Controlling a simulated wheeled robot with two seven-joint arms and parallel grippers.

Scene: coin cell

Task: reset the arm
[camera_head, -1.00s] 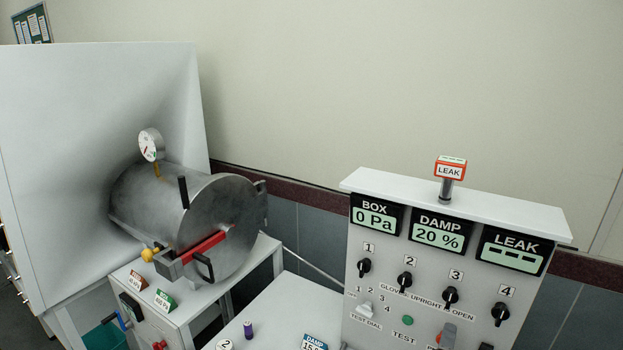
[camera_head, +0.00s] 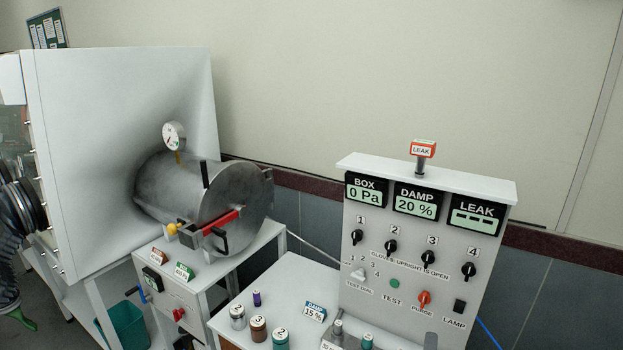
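Neither of my grippers shows in the head view, and no part of my arms can be made out with certainty. The control panel (camera_head: 375,290) stands at the right with displays reading BOX 0 Pa, DAMP 20 % and LEAK with dashes. Its black knobs, numbered 1 to 4, sit in a row under the displays. An orange PURGE knob (camera_head: 424,299) and a green TEST button (camera_head: 395,284) are lower down. A metal chamber (camera_head: 205,195) with a red-handled round door is fixed to the white box (camera_head: 120,150) at the left, its door shut.
Black ribbed glove sleeves (camera_head: 22,215) hang at the far left. A teal bin (camera_head: 128,325) is on the floor.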

